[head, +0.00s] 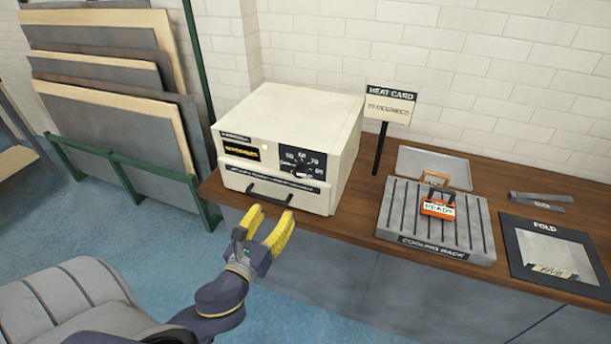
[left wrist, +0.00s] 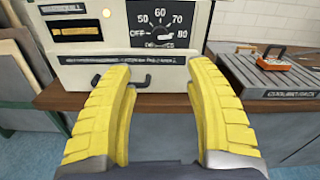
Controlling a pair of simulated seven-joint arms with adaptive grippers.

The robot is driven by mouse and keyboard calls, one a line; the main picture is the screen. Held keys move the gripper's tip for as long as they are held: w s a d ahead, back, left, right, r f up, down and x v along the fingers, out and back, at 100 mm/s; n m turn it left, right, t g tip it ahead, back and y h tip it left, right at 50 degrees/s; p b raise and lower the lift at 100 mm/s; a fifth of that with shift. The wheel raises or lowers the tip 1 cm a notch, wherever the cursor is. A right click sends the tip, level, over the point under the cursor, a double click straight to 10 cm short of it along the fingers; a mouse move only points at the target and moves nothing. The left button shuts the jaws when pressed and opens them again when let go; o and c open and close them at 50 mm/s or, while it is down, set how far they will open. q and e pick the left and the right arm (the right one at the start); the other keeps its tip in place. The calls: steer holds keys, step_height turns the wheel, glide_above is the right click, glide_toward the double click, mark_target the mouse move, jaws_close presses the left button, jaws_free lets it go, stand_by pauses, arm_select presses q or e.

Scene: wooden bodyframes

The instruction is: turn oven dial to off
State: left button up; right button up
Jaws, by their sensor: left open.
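The cream oven (head: 290,140) stands on the wooden counter, its front panel facing me. Its dial (head: 302,167) sits on a black plate at the right of the panel. In the left wrist view the dial (left wrist: 160,34) shows marks OFF, 50, 60, 70 and 80 around it; I cannot tell for sure which mark it points at. My left gripper (head: 270,218) is open and empty, in front of and below the oven front, apart from the dial. In the left wrist view its yellow fingers (left wrist: 160,75) frame the area below the dial. My right gripper is not in view.
A dark oven handle (head: 270,194) juts out below the panel. To the right are a heat card sign (head: 390,103), a cooling rack (head: 400,220) bearing an orange-framed object (head: 437,206), and a fold board (head: 520,255). Boards in a green rack (head: 120,165) stand left.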

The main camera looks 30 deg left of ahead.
mark_target(298, 174)
arm_select(q)
steer(key=w, duration=0.5)
steer(key=w+a, duration=0.1)
steer(key=w, duration=0.5)
steer(key=w+a, duration=0.1)
steer(key=w, duration=0.4)
steer(key=shift+w+a, duration=0.15)
steer(key=shift+a, duration=0.05)
jaws_close()
